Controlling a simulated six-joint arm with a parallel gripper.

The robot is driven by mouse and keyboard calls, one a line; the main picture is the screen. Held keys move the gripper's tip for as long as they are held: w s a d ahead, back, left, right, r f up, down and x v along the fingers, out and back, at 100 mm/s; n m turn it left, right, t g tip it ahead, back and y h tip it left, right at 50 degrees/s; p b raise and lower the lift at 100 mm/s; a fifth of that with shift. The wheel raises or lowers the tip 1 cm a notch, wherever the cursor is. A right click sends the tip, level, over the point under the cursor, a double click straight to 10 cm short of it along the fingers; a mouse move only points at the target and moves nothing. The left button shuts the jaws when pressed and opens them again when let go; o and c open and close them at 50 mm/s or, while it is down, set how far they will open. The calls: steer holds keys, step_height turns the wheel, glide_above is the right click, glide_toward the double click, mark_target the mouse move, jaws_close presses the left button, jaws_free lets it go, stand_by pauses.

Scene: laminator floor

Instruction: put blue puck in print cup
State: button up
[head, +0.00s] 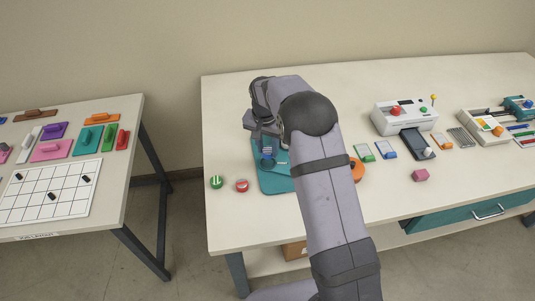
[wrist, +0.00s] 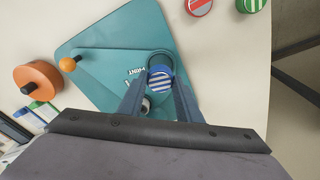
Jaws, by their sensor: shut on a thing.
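My gripper (wrist: 160,88) is shut on the blue puck (wrist: 160,80), which has blue and white stripes, over the teal board. In the head view my gripper (head: 268,150) points down at the board, with the blue puck (head: 267,163) below its fingers. The print cup (wrist: 158,58) looks like a round dark teal holder beside the "PRINT" lettering. The puck overlaps its near edge in the wrist view. I cannot tell the height gap between them, and the cup is not clear in the head view.
The teal board (wrist: 100,45) lies on the white table (head: 235,110). A red striped puck (head: 242,185) and a green striped puck (head: 216,182) stand left of it. An orange round thing (wrist: 38,76) is beside the board. My arm hides part of the table.

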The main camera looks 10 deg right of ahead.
mark_target(267, 152)
steer(key=shift+f+p, duration=0.7)
steer(key=shift+f, duration=1.35)
